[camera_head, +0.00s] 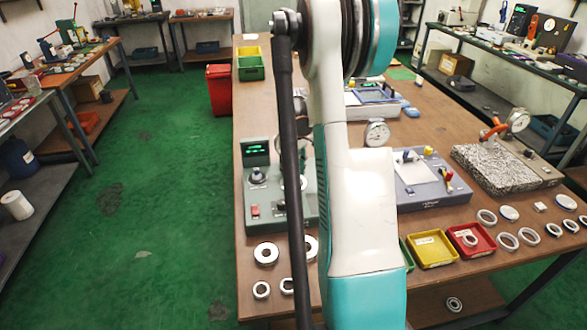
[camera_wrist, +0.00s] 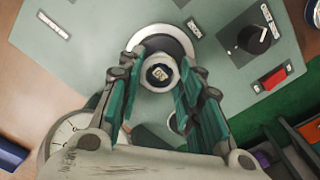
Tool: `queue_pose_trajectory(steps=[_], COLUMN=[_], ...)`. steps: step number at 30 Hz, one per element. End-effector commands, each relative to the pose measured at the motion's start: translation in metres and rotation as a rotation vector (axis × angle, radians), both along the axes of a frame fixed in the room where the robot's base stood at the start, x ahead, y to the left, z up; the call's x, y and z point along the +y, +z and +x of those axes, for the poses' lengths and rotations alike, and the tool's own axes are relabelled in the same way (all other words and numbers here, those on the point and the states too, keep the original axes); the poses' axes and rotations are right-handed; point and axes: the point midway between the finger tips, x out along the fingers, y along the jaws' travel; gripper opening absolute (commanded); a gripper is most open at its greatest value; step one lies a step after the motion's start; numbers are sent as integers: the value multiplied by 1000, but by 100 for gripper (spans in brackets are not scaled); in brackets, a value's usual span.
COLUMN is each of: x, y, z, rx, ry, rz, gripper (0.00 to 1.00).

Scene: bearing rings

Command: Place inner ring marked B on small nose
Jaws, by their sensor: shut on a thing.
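In the wrist view, my gripper (camera_wrist: 160,78) has its two green-padded fingers closed on either side of a pale ring (camera_wrist: 146,82). I cannot read a letter B on this ring. Through its bore I see a dark round face with a small light label, probably a nose. A larger silver disc (camera_wrist: 163,33) lies behind the ring on the grey-green fixture (camera_wrist: 100,40). I cannot tell whether the ring is around the nose or just above it. In the head view, my arm hides the gripper and part of the fixture (camera_head: 280,208).
The fixture carries a black knob (camera_wrist: 252,38) and a red switch (camera_wrist: 274,77). Loose rings (camera_head: 266,245) lie on the table at its front left. Yellow (camera_head: 435,262) and red (camera_head: 487,250) trays and several more rings are at the right.

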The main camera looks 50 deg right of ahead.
Motion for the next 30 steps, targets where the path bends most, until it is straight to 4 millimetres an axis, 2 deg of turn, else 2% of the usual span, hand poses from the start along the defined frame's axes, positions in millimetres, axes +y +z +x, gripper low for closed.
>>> queue_pose_trajectory(steps=[29, 30], x=[0, 0], y=[-28, -27], z=[0, 0], rx=[0, 0], ry=[0, 0], rz=[0, 0], gripper=[9, 42])
